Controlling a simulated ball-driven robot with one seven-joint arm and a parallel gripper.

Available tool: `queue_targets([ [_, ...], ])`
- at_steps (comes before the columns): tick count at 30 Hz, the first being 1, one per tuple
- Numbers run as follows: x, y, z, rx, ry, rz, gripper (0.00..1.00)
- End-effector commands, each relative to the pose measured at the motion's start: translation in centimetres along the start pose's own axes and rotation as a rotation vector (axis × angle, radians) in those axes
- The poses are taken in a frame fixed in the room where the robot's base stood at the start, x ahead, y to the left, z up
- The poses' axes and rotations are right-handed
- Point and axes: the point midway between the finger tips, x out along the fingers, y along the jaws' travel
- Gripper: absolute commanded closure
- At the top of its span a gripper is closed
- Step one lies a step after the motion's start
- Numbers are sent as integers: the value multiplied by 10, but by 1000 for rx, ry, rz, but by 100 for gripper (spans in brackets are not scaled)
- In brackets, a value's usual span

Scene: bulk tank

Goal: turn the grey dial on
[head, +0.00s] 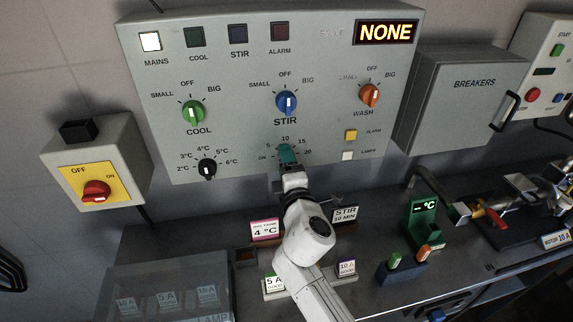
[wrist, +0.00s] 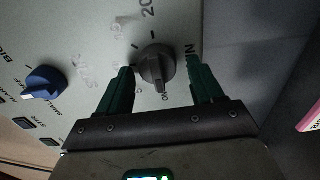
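The grey dial (wrist: 156,66) is a round knob with a raised grip bar on the pale panel. In the wrist view it sits between the two green fingers of my gripper (wrist: 160,82), with a gap on each side. My gripper is open and its fingertips are close to the panel. In the head view my gripper (head: 288,154) is at the numbered scale below the STIR knob and hides the grey dial. The scale shows ON, 5, 10, 15 and 20. I cannot tell which mark the dial points at.
The blue STIR knob (head: 286,102) is just above my gripper, and also shows in the wrist view (wrist: 44,82). The black temperature dial (head: 207,168) and green COOL knob (head: 193,112) are left. An orange WASH knob (head: 370,95) is right. The display (head: 386,33) reads NONE.

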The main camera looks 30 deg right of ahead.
Motion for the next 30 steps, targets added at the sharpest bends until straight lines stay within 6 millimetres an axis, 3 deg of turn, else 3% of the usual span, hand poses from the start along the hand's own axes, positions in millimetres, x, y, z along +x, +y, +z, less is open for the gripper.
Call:
queue_targets([
  [11, -7, 0, 0, 2, -1, 1, 31],
  [24, -85, -1, 0, 2, 1, -1, 31],
  [30, -104, -1, 0, 0, 0, 0, 31],
])
